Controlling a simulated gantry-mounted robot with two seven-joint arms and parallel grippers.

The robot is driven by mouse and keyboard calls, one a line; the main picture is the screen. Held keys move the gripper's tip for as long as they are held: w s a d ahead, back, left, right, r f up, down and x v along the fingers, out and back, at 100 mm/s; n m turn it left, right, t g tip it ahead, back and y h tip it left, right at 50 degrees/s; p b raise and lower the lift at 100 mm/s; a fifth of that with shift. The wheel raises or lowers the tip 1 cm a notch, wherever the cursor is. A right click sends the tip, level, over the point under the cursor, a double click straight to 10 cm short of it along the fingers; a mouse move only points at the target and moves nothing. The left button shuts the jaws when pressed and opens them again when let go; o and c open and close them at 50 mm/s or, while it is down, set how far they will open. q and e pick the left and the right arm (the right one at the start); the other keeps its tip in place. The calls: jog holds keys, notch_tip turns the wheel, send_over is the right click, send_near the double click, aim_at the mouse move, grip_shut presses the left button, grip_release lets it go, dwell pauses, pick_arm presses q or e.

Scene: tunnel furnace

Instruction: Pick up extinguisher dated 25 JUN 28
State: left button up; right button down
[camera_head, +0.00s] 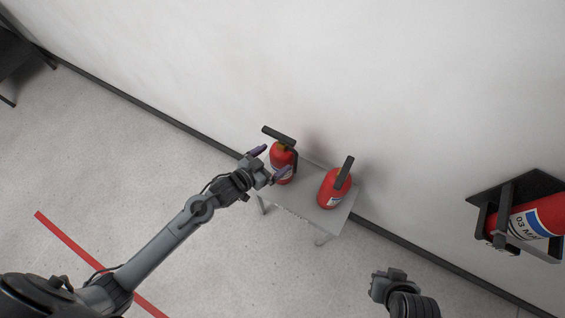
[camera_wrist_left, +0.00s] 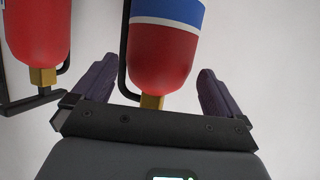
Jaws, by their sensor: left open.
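Two red extinguishers stand on a small grey table (camera_head: 325,218) against the wall. The left extinguisher (camera_head: 283,161) has a dark handle and hose; the right extinguisher (camera_head: 330,190) has a white label. I cannot read a date on either. My left gripper (camera_head: 268,163) is open beside the left extinguisher. In the left wrist view, an extinguisher (camera_wrist_left: 163,62) with a blue and white band shows between the spread fingers, and contact is unclear. A second extinguisher (camera_wrist_left: 38,35) is at left there. My right gripper (camera_head: 388,281) is at the bottom, its fingers indistinct.
A third extinguisher (camera_head: 538,218) sits in a black wall bracket (camera_head: 520,190) at the right; its label partly reads "03 M". A red floor line (camera_head: 75,248) runs at lower left. A dark piece of furniture (camera_head: 15,55) stands at upper left.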

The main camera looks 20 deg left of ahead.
aim_at(283, 153)
pick_arm(q)
jog(key=shift+w+d+f+b, duration=0.15)
jog(key=shift+w+f+b, duration=0.15)
jog(key=shift+w, duration=0.2)
jog(key=x, duration=0.2)
jog(key=b+x, duration=0.1)
jog(key=x, duration=0.1)
jog(key=shift+w+d+r, duration=0.1)
jog(key=shift+r, duration=0.1)
jog(key=c, duration=1.6)
jog(key=shift+w+r, duration=0.1)
jog(key=shift+r, duration=0.25)
jog(key=shift+c, duration=0.6)
